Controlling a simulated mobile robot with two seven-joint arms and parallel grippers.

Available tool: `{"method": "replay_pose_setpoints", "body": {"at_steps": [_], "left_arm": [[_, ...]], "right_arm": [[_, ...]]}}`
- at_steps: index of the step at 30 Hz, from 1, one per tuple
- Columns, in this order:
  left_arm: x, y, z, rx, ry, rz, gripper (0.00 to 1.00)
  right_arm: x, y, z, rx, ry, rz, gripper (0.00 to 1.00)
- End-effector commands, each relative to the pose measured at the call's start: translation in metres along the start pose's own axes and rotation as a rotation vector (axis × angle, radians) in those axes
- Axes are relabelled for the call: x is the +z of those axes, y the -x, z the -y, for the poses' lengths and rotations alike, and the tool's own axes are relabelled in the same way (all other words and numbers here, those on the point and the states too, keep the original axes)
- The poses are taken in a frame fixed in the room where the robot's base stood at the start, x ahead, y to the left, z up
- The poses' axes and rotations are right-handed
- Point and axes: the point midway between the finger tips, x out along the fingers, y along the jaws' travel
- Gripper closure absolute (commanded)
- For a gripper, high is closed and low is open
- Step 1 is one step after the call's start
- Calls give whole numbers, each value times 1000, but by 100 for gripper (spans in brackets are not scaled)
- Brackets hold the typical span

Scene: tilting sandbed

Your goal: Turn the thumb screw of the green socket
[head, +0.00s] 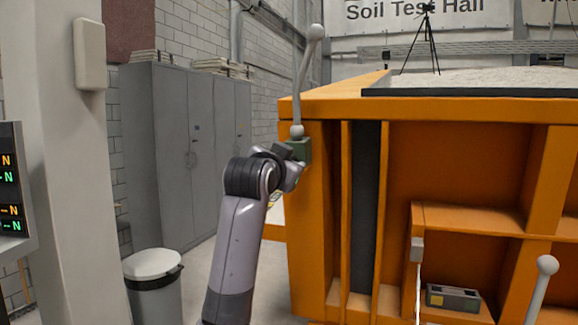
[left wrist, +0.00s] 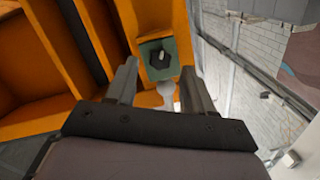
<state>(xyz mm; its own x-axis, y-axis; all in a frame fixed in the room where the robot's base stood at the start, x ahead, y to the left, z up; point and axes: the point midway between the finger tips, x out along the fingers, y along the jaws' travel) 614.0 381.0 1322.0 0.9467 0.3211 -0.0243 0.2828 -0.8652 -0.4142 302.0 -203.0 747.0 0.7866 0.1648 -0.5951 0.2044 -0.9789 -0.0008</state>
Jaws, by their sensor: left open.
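The green socket (head: 302,149) is fixed at the upper left corner of the orange sandbed frame. A grey rod (head: 304,80) with ball ends stands up from it, leaning slightly right. In the left wrist view the green socket (left wrist: 172,72) lies ahead, with the small pale thumb screw (left wrist: 159,57) on a dark patch of its face. My left gripper (head: 291,166) is close to the socket in the head view. In the left wrist view its open fingers (left wrist: 160,68) lie left and right of the socket, with nothing gripped. My right gripper is not in view.
The orange sandbed (head: 430,107) fills the right side, with a grey box (head: 453,298) on a low shelf. Another ball-ended rod (head: 540,288) rises at lower right. Grey cabinets (head: 180,150), a bin (head: 154,285) and a pillar (head: 60,180) stand left.

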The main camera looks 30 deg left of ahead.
Motion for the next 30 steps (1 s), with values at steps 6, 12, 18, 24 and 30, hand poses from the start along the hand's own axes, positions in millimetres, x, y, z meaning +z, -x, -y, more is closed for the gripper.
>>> {"method": "replay_pose_setpoints", "body": {"at_steps": [6, 12, 18, 24, 30], "left_arm": [[1, 28, -1, 0, -1, -1, 47], [1, 40, -1, 2, -1, 2, 47], [1, 41, -1, 2, -1, 2, 47], [1, 41, -1, 2, -1, 2, 47], [4, 40, -3, 5, -2, 5, 47]], "right_arm": [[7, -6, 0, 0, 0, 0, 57], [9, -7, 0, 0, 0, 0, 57], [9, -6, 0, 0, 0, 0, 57], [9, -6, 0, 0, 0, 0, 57], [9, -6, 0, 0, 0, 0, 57]]}}
